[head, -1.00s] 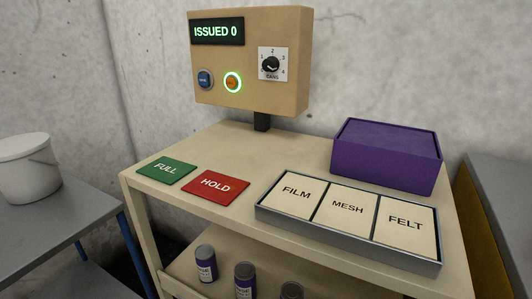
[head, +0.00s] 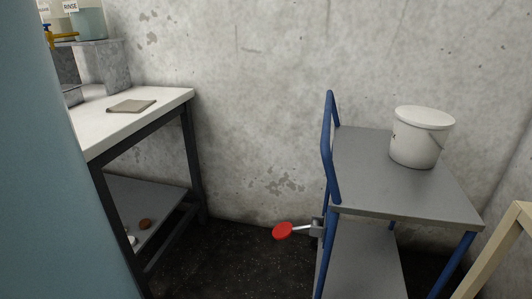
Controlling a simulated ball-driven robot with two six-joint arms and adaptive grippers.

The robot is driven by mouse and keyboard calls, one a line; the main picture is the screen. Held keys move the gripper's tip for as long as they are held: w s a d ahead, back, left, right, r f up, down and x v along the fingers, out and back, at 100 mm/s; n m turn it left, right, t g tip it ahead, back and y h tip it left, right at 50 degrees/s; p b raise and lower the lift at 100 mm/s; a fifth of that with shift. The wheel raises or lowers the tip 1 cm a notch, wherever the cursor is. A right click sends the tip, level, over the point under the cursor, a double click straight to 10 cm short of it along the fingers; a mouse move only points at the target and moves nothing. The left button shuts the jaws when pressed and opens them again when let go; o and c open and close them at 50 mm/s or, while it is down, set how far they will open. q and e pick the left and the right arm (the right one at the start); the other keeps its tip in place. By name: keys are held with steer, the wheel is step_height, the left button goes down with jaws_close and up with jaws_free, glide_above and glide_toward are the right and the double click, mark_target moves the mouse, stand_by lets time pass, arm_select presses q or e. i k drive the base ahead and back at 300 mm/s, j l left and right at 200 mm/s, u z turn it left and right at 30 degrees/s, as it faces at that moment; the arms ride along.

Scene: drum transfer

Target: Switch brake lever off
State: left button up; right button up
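The brake lever (head: 284,231) is a red round-ended paddle on a short pale metal arm. It sticks out to the left from a grey bracket (head: 317,227) on the blue frame of a grey cart (head: 390,185), low at the cart's left side. The lever lies close to level, slightly lower at its red end. Neither of my grippers shows in the head view.
A white lidded bucket (head: 417,140) stands on the cart's top. A blue push handle (head: 328,150) rises at its left. A white-topped bench (head: 150,100) stands at the left, with dark open floor (head: 225,262) between. A light blue surface (head: 50,180) fills the left edge.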

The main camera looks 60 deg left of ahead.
mark_target(284, 231)
steer(key=u, duration=1.65)
